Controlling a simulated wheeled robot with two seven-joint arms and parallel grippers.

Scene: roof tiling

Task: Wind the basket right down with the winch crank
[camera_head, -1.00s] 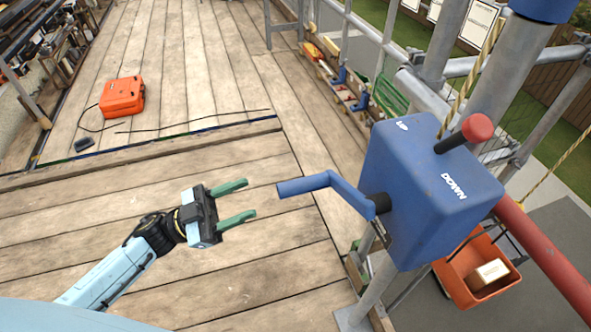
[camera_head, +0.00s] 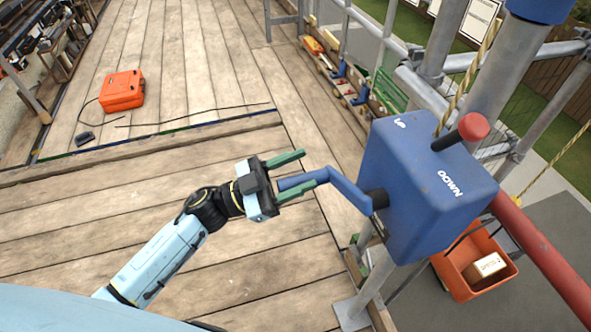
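The blue winch box (camera_head: 415,190), marked "DOWN" on its face, is fixed to the scaffold. Its blue crank (camera_head: 345,187) sticks out to the left, with the handle end pointing at my arm. My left gripper (camera_head: 303,170) is open, with its two green fingers on either side of the crank's handle end; I cannot tell whether they touch it. The orange basket (camera_head: 441,266) hangs low at the right, beyond the winch, with a cardboard box (camera_head: 484,267) in it. A lever with a red knob (camera_head: 474,127) stands on the winch. My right gripper is not in view.
A red pole (camera_head: 545,258) and grey scaffold tubes (camera_head: 487,85) stand around the winch. An orange case (camera_head: 122,90) with a black cable lies on the planks at the far left. The plank deck (camera_head: 200,260) around my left arm is clear.

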